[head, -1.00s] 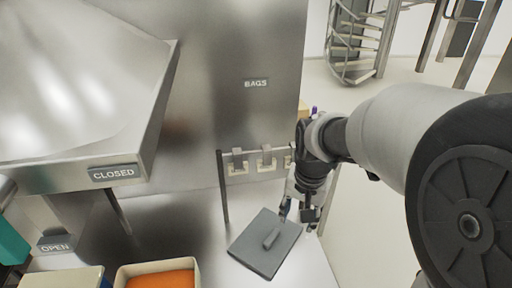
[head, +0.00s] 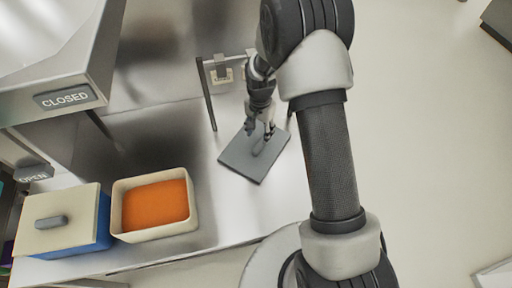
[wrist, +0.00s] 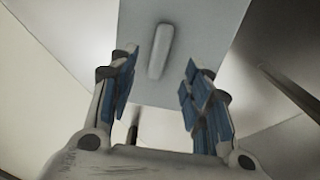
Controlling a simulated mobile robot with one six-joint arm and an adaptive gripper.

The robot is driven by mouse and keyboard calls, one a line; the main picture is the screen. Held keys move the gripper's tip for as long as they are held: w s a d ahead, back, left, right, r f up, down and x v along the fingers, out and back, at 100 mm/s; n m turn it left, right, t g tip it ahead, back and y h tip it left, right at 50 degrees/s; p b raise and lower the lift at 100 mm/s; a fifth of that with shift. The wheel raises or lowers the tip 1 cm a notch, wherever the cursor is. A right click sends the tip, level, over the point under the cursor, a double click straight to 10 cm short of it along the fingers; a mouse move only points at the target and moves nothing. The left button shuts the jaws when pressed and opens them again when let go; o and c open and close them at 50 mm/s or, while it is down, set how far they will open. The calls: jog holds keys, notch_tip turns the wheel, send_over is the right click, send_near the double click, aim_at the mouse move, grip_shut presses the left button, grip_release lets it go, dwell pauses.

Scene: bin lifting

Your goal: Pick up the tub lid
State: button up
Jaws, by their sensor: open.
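The tub lid (head: 238,161) is a flat grey square lying on the steel counter, right of the tubs. In the wrist view the lid (wrist: 208,40) fills the top middle, with its raised bar handle (wrist: 160,51) running lengthwise between my fingers. My gripper (head: 259,135) is over the lid, and in the head view it hides most of the handle. In the wrist view my gripper (wrist: 160,85) is open, with blue finger pads on either side of the handle and clear gaps. I cannot tell the exact height above the lid.
An open cream tub with orange contents (head: 188,222) stands left of the lid. Beside it is a blue tub (head: 90,240) with a cream lid (head: 57,208). A bag rack (head: 205,95) stands behind the lid. A steel hood with a CLOSED sign (head: 65,97) overhangs at left.

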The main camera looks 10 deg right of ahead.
aim_at(260, 144)
jog(key=f+b, duration=0.1)
jog(key=f, duration=0.3)
jog(key=f+b, duration=0.1)
jog(key=f, duration=0.3)
jog(key=shift+w+d, duration=0.15)
jog(key=shift+w, duration=0.05)
jog(key=shift+r, duration=0.15)
grip_shut()
